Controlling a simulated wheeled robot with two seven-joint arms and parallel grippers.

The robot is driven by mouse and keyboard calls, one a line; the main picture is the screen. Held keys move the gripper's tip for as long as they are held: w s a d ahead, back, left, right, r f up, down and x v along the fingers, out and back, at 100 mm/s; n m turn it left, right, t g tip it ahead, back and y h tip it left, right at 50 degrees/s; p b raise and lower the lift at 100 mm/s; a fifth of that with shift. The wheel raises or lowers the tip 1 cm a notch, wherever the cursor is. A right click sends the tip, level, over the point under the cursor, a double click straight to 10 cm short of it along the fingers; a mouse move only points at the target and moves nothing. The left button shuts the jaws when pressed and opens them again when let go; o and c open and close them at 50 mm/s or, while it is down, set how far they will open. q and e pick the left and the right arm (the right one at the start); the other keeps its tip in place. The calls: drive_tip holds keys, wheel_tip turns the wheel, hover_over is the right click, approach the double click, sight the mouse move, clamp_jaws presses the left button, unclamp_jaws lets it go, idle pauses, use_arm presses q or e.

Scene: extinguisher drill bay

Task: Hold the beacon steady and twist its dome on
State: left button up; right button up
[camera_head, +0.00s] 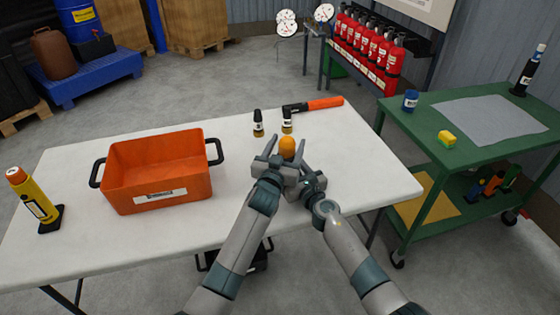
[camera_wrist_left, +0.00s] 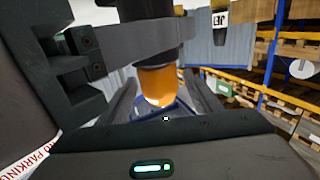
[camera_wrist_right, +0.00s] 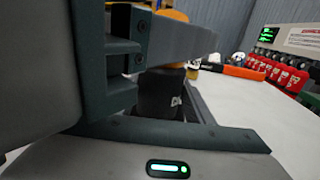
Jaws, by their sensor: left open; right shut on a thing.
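The beacon's orange dome (camera_head: 287,147) shows above my two grippers at the front middle of the table. In the left wrist view the dome (camera_wrist_left: 158,86) lies in line with a dark body (camera_wrist_left: 150,58); I cannot tell whether it is fully seated. My left gripper (camera_head: 286,152) is open, with its fingers on either side of the dome. My right gripper (camera_head: 306,182) is shut on the black beacon body, which shows with a pale label in the right wrist view (camera_wrist_right: 160,94). The grippers hide the body in the head view.
A green cart (camera_head: 440,155) stands right.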

use_arm(q)
drive_tip(key=v, duration=0.8)
drive_tip(key=shift+s, duration=0.15)
drive_tip(key=shift+a+r, duration=0.1)
drive_tip(key=shift+r, duration=0.05)
drive_tip(key=w+a+r+n+g+y, duration=0.1)
drive_tip(key=w+r+g, duration=0.15)
drive_tip(key=w, duration=0.35)
drive_tip(key=w+a+r+g, duration=0.1)
drive_tip(key=w+r+g, duration=0.15)
drive_tip(key=w, duration=0.35)
drive_tip(key=m+g, duration=0.8)
drive_tip(key=g, duration=0.2)
approach(284, 149)
drive_tip(key=w+r, duration=0.2)
drive_tip(key=shift+s+d, duration=0.1)
drive_tip(key=shift+s, duration=0.15)
drive_tip(key=shift+f, duration=0.1)
drive_tip(key=shift+x, duration=6)
